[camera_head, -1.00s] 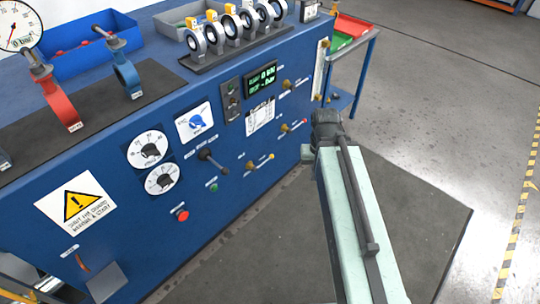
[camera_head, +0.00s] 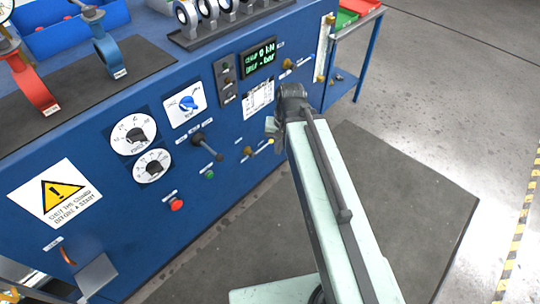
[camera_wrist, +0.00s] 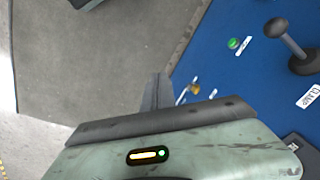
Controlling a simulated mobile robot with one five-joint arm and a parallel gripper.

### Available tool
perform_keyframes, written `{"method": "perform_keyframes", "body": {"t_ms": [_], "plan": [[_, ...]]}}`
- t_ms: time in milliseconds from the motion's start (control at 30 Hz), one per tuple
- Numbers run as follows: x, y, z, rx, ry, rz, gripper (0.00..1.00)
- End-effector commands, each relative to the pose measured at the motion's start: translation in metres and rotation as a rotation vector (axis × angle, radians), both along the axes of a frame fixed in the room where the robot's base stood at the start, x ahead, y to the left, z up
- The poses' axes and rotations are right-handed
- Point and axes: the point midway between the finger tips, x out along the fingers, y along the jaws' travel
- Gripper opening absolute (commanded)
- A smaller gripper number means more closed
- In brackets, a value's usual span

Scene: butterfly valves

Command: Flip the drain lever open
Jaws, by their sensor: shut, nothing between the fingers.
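Small brass levers are on the blue panel, but their labels are too small to read, so I cannot tell which is the drain lever. A brass hub with a thin lever (camera_wrist: 194,89) also shows in the wrist view, just right of my fingers. My gripper (camera_head: 271,124) is shut and empty, just above the yellow-tipped lever in the head view; contact cannot be told. Its narrow fingers (camera_wrist: 158,92) also show in the wrist view. My arm hides the red-tipped lever.
A black-handled lever (camera_head: 206,146), green button (camera_head: 209,174) and red button (camera_head: 177,204) stand left on the panel. A brass lever (camera_head: 289,63) is above my wrist. A blue-legged side table (camera_head: 359,60) stands right; open floor lies behind my arm.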

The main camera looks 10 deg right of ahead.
Motion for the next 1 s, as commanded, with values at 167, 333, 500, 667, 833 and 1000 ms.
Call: {"method": "perform_keyframes", "body": {"t_ms": [167, 333, 500, 667, 833, 1000], "plan": [[0.041, 0.001, -0.116, 0.216, -0.043, -0.435, 0.0], [0.08, -0.004, -0.185, 0.455, -0.031, -0.861, 0.0], [0.118, -0.019, -0.246, 0.724, 0.043, -1.274, 0.0], [0.15, -0.041, -0.291, 0.979, 0.167, -1.619, 0.0], [0.17, -0.062, -0.312, 1.175, 0.299, -1.853, 0.0], [0.176, -0.07, -0.312, 1.251, 0.36, -1.934, 0.0]]}}
